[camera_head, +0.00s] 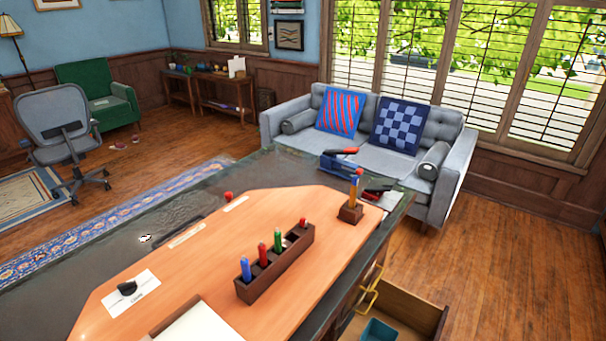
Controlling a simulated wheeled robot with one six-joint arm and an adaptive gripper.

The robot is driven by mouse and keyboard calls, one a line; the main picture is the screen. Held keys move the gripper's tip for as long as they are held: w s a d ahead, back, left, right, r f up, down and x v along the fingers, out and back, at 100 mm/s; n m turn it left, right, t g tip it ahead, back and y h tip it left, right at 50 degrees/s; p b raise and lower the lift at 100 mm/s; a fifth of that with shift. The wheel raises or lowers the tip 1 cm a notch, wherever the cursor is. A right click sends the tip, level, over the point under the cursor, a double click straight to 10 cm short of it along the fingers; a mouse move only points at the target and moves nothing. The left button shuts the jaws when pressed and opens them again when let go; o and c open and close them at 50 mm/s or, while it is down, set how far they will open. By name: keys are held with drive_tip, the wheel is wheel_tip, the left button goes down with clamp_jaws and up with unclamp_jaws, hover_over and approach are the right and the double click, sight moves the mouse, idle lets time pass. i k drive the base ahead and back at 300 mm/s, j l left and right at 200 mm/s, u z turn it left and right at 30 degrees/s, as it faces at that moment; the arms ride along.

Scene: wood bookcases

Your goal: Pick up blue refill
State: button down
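A blue refill (246,269) stands upright in the left end slot of a long dark wooden holder (277,270) on the desk. A red refill (263,255) and a green refill (278,239) stand in the slots beside it, further along the holder. A small red-topped piece (303,224) shows at the holder's far end. My gripper is not in view.
The desk's orange top (330,235) is mostly clear around the holder. An open drawer (425,310) juts out at lower right.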

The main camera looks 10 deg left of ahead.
sight(355, 179)
drive_tip(key=i+l+u, duration=0.7)
drive_tip(key=l, duration=0.35)
drive_tip(key=i+j, duration=0.05)
